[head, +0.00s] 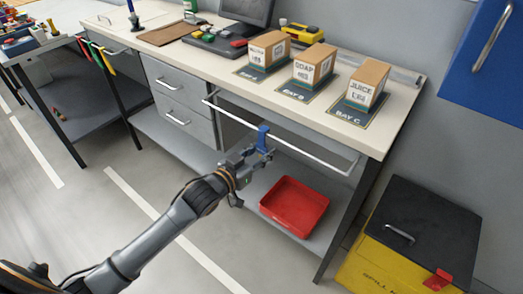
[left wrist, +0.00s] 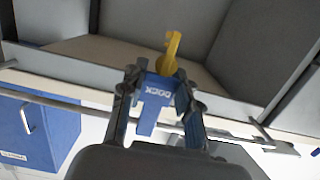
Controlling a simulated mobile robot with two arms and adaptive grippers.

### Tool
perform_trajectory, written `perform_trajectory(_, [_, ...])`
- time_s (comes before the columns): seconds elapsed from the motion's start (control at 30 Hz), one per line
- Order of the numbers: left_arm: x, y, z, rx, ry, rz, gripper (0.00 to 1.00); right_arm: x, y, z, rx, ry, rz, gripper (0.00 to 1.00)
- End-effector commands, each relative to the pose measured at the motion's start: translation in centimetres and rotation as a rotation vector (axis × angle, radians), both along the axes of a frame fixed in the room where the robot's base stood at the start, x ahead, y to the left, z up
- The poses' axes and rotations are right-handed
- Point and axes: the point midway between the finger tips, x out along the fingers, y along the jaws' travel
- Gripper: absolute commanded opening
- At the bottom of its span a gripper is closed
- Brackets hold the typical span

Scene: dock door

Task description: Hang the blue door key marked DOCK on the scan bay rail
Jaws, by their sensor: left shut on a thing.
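The blue door key (head: 263,135) is held upright in my left gripper (head: 260,152). In the left wrist view the key (left wrist: 155,91) shows the word DOCK between the two fingers, with a yellow piece (left wrist: 171,54) just beyond it. The scan bay rail (head: 310,155) is a pale bar along the bench front. The key overlaps the rail in the head view, and the rail (left wrist: 60,101) passes behind the gripper in the left wrist view. I cannot tell whether key and rail touch. My right gripper is not in view.
Boxes marked SOAP (head: 313,66) and JUICE (head: 366,83) stand on the bench (head: 405,110). A red tray (head: 294,206) lies on the lower shelf. A yellow bin with a black lid (head: 415,230) stands at the right. Grey drawers (head: 181,100) are left of the rail.

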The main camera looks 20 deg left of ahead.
Motion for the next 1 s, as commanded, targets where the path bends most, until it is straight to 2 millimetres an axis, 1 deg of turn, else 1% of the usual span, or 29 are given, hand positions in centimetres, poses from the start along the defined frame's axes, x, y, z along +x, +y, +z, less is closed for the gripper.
perform_trajectory(0.17, [0.0, 0.0, 0.0, 0.000, 0.000, 0.000, 0.09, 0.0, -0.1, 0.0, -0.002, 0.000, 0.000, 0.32])
perform_trajectory(0.2, [0.0, 0.0, 0.0, 0.000, 0.000, 0.000, 0.34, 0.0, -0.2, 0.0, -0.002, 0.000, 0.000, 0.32])
perform_trajectory(0.27, [0.0, 0.0, 0.0, 0.000, 0.000, 0.000, 0.46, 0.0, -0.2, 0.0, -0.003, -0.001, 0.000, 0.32])
perform_trajectory(0.3, [0.0, 0.0, 0.0, 0.000, 0.000, 0.000, 0.54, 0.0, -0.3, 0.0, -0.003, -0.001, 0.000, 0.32])
perform_trajectory(0.33, [0.0, 0.0, 0.0, 0.000, 0.000, 0.000, 0.58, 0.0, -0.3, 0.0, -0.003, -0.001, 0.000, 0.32])
perform_trajectory(0.6, [0.0, 0.0, 0.0, 0.000, 0.000, 0.000, 0.58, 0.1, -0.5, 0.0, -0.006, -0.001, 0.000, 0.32])
perform_trajectory(0.73, [-0.6, 0.3, 0.0, 0.000, 0.001, 0.001, 0.58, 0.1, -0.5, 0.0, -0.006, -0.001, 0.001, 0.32])
perform_trajectory(0.87, [-2.6, 0.9, 0.2, 0.001, 0.003, 0.000, 0.58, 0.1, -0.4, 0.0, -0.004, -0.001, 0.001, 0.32])
perform_trajectory(1.0, [-5.5, 2.0, 0.6, 0.001, 0.003, -0.001, 0.58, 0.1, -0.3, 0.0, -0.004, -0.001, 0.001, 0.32])
